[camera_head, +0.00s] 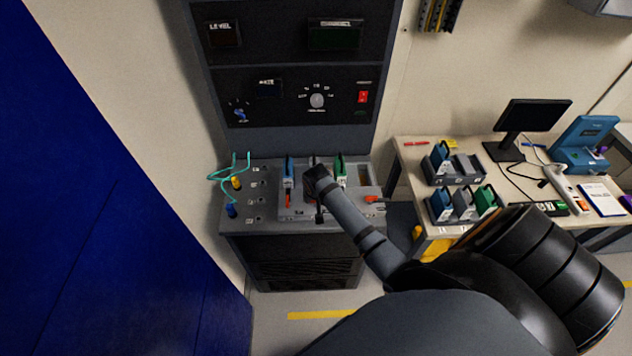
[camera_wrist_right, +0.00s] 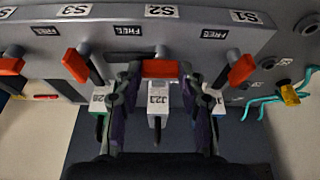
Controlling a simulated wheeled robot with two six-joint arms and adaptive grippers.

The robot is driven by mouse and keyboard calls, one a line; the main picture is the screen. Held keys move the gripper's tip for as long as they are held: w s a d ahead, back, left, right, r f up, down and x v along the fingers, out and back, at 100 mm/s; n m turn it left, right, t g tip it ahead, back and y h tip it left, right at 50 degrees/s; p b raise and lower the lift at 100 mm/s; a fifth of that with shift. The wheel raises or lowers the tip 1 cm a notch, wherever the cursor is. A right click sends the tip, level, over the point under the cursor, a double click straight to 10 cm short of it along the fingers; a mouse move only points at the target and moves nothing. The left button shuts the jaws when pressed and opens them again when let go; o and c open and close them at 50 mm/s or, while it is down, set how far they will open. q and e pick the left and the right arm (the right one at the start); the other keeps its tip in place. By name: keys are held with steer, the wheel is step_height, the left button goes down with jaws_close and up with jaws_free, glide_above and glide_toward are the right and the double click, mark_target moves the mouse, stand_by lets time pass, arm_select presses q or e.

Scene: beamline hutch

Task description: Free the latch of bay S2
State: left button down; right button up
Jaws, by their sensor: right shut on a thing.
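The latch of bay S2 has a red handle (camera_wrist_right: 160,68), in the middle of the right wrist view below the upside-down S2 label (camera_wrist_right: 161,11). My right gripper (camera_wrist_right: 159,74) has a finger on each side of this handle and is shut on it. A pale module marked with a number (camera_wrist_right: 157,100) shows behind the handle. In the head view my right gripper (camera_head: 318,184) is over the middle of the bay panel (camera_head: 294,211) and hides the S2 latch. My left gripper is not in view.
Red latch handles of S3 (camera_wrist_right: 76,65) and S1 (camera_wrist_right: 242,69) stand close on either side. A blue module (camera_head: 289,172) and a green module (camera_head: 341,170) flank the gripper. Teal cables (camera_head: 233,170) loop at the left. A bench (camera_head: 412,155) with modules stands right.

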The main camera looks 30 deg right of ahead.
steer(key=o, duration=1.2)
steer(key=shift+c, duration=0.2)
steer(key=v, duration=1.2)
